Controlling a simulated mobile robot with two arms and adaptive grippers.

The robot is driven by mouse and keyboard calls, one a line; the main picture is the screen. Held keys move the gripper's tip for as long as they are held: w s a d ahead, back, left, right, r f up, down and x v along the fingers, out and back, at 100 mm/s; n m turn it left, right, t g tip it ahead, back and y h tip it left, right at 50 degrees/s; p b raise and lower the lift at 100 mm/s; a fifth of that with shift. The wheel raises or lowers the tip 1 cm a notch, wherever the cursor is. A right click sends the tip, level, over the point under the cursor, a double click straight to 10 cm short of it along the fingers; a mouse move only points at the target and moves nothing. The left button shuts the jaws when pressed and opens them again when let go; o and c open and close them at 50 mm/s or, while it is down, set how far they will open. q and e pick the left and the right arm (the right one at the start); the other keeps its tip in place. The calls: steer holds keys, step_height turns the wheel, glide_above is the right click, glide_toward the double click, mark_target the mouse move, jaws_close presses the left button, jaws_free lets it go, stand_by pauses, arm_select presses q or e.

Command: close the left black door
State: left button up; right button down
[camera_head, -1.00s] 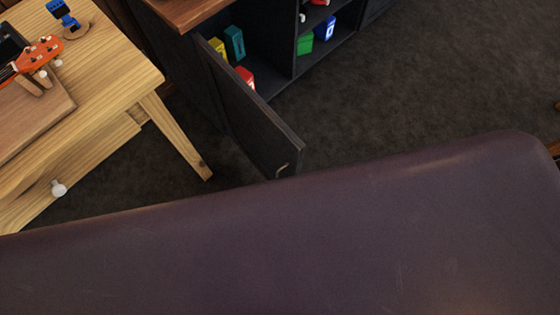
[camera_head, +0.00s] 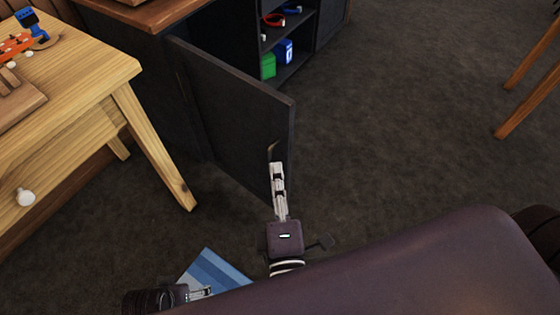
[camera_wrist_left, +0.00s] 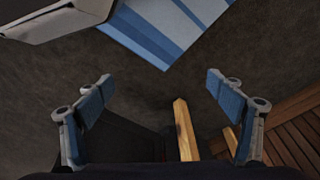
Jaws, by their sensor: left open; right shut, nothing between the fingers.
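The left black door (camera_head: 235,115) stands open, swung out from the dark cabinet toward me. A small handle (camera_head: 271,150) shows near its free edge. My right gripper (camera_head: 277,166) is shut and empty, with its fingertips at the door's free edge by the handle; I cannot tell whether they touch. My left gripper (camera_head: 206,292) is low in the head view, partly cut off by my body. In the left wrist view its two blue-padded fingers (camera_wrist_left: 156,82) are wide apart with nothing between them.
A wooden table (camera_head: 85,75) with a leg (camera_head: 155,145) stands close left of the door. A blue striped item (camera_head: 213,270) lies on the floor by my left gripper. Cabinet shelves hold a green box (camera_head: 268,66) and a blue box (camera_head: 284,51).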

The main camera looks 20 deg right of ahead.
steer(key=p, duration=0.1)
glide_toward(282, 117)
steer(key=w+a, duration=0.2)
steer(key=w, duration=0.1)
steer(key=shift+w+d+r+p, duration=0.1)
steer(key=shift+w+d+p, duration=0.4)
steer(key=shift+w+d, duration=0.7)
arm_select(q)
step_height(282, 117, down, 7)
steer(key=s, duration=0.2)
steer(key=shift+s, duration=0.15)
arm_select(e)
steer(key=shift+w+d, duration=0.25)
steer(key=shift+d, duration=0.1)
arm_select(q)
steer(key=shift+a, duration=0.1)
arm_select(e)
steer(key=shift+d, duration=0.1)
